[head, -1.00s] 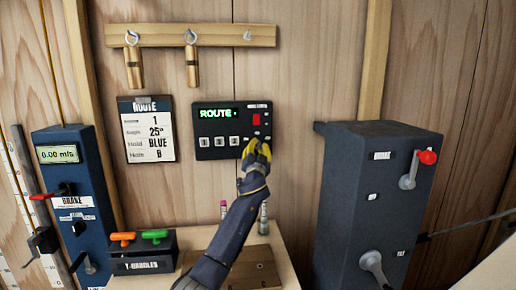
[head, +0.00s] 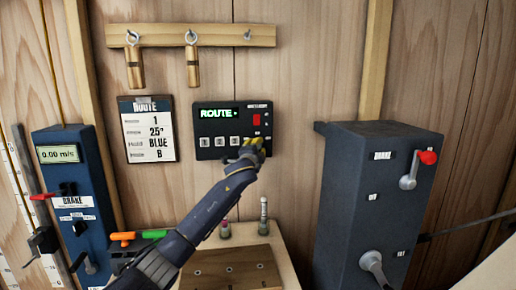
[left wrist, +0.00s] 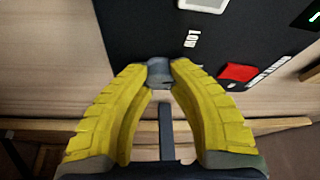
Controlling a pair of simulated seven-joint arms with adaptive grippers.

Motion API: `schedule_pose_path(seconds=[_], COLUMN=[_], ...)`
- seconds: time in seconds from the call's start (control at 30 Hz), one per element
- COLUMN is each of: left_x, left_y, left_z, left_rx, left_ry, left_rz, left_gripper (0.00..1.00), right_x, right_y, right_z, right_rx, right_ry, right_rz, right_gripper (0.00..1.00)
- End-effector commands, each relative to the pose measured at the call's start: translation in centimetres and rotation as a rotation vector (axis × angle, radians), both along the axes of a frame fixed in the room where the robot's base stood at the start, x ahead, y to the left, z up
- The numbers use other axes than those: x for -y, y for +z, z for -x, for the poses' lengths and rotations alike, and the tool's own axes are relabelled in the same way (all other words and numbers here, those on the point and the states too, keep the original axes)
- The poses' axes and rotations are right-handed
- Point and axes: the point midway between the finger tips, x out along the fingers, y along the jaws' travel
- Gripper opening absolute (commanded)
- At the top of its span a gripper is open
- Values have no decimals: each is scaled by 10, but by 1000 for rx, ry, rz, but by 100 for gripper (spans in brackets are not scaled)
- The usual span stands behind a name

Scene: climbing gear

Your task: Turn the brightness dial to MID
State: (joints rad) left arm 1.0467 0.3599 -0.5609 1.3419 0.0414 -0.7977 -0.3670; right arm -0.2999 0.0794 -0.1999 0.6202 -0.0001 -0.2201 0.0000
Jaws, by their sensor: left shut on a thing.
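The dark control panel (head: 212,154) hangs on the wooden wall, with a green "ROUTE" display. My left gripper (head: 256,146) is at the panel's lower right corner, its arm coming from the lower left. In the left wrist view, its yellow fingers (left wrist: 161,74) are shut on a small grey dial knob (left wrist: 160,66). The word "LOW" (left wrist: 192,38) is printed beside the knob there. The gripper hides the dial in the head view, and the knob's pointer direction cannot be made out. My right gripper is not in view.
A red switch (head: 256,118) sits on the panel just above the gripper; it also shows close by in the left wrist view (left wrist: 237,72). A route card (head: 148,150) hangs left. A brake box (head: 75,170) stands far left, a blue-grey cranked box (head: 368,205) right.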

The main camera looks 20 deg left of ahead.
Motion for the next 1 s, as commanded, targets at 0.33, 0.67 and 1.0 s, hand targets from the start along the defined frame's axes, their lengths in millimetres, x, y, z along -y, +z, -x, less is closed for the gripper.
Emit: schedule_pose_path(seconds=[0.33, 0.67, 1.0], left_x=[1, 1, 2], left_y=[3, 3, 3], left_z=[0, 0, 0], left_rx=[-71, -94, -95], left_ry=[-2, -3, -3], left_rz=[-160, -208, -209], left_gripper=[0, 0, 0], right_x=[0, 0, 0], right_y=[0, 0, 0], right_z=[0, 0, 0], right_rx=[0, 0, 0], right_ry=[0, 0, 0], right_rz=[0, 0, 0], right_gripper=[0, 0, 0])
